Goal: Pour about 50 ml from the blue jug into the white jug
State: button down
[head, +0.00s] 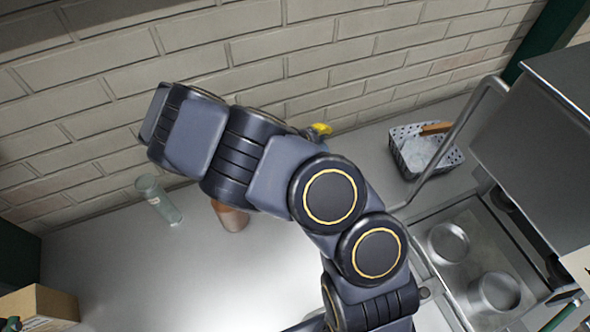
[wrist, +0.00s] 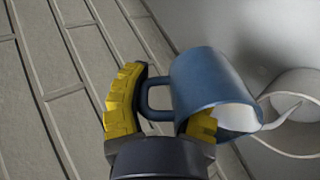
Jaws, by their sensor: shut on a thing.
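The blue jug (wrist: 205,80) is in the wrist view, tilted with its mouth toward the lower right. Pale white content (wrist: 238,117) shows at its mouth, and a thin white pointed shape reaches from there toward the white jug; I cannot tell whether it is a stream. The white jug (wrist: 296,82) is at the right edge, partly cut off. In the head view my arm hides both jugs; a yellow fingertip (head: 321,130) shows.
A clear glass container (head: 160,202) and a brown object (head: 231,216), partly behind my arm, stand on the counter. A grey basket (head: 446,162) sits at the back right, beside a metal pipe and appliance. A cardboard box (head: 40,303) is at lower left. The brick wall is close behind.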

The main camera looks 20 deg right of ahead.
jog(key=shift+s+a+r+t+h, duration=0.1)
jog(key=shift+a+r+t+h, duration=0.15)
jog(key=shift+r+h, duration=0.25)
jog(key=shift+s+a+r+t+h, duration=0.15)
jog(key=shift+r+t+h, duration=0.1)
jog(key=shift+h, duration=0.35)
dwell(0.7)
jog(key=shift+w+d+f+y, duration=0.2)
jog(key=shift+w+d+y, duration=0.05)
jog(key=shift+y, duration=0.25)
jog(key=y, duration=0.1)
jog(key=f+g+y, duration=0.1)
jog(key=f, duration=0.1)
jog(key=shift+w+d+y, duration=0.35)
jog(key=shift+w+y, duration=0.05)
jog(key=shift+d+f+g+y, duration=0.1)
jog(key=shift+f+g+y, duration=0.35)
jog(key=shift+g+y, duration=0.05)
jog(key=shift+w+f, duration=0.1)
jog(key=shift+w+d+f+y, duration=0.15)
jog(key=shift+d+f+y, duration=0.15)
jog(key=shift+y, duration=0.1)
jog(key=shift+w+d+f+g+y+p, duration=0.15)
jog(key=shift+d+f+g+y+p, duration=0.2)
jog(key=shift+d+f+g+y, duration=0.05)
